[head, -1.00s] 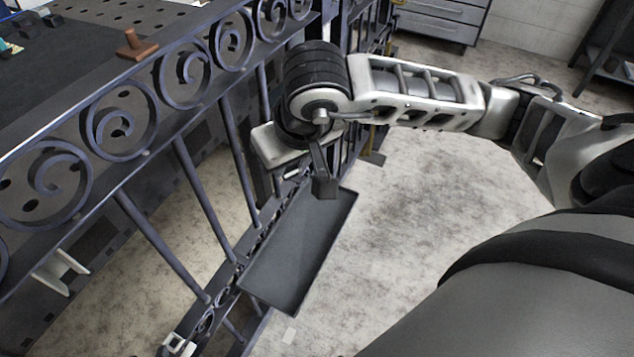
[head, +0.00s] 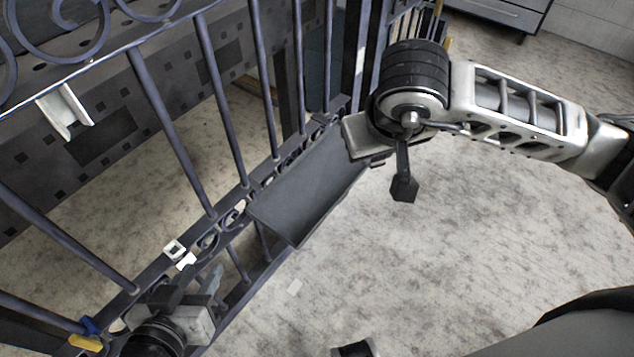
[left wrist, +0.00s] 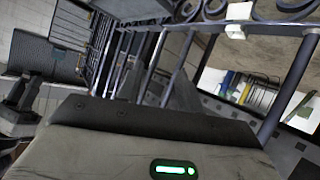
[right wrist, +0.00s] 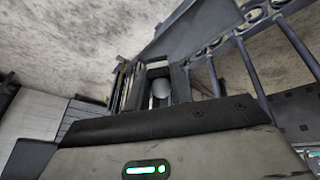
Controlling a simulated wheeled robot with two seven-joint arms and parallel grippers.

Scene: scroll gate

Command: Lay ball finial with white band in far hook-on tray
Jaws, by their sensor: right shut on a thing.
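The ball finial (right wrist: 161,93) shows as a pale grey round shape between the dark fingers of my right gripper (right wrist: 158,82) in the right wrist view. My right gripper is shut on it; its white band is not clear. In the head view the finial is not visible. A dark flat tray (head: 310,188) hangs low on the gate, left of and below my right wrist; it looks empty. My left gripper (head: 188,292) is low at the bottom left, near the gate's lower rail, its fingers apart and nothing seen between them.
The scroll gate's upright bars (head: 225,120) run across the left. A white bracket (head: 65,110) sits on its upper rail and small white clips (head: 175,249) on the lower rail. A blue and yellow piece (head: 88,338) lies at lower left. The floor (head: 470,230) at right is clear.

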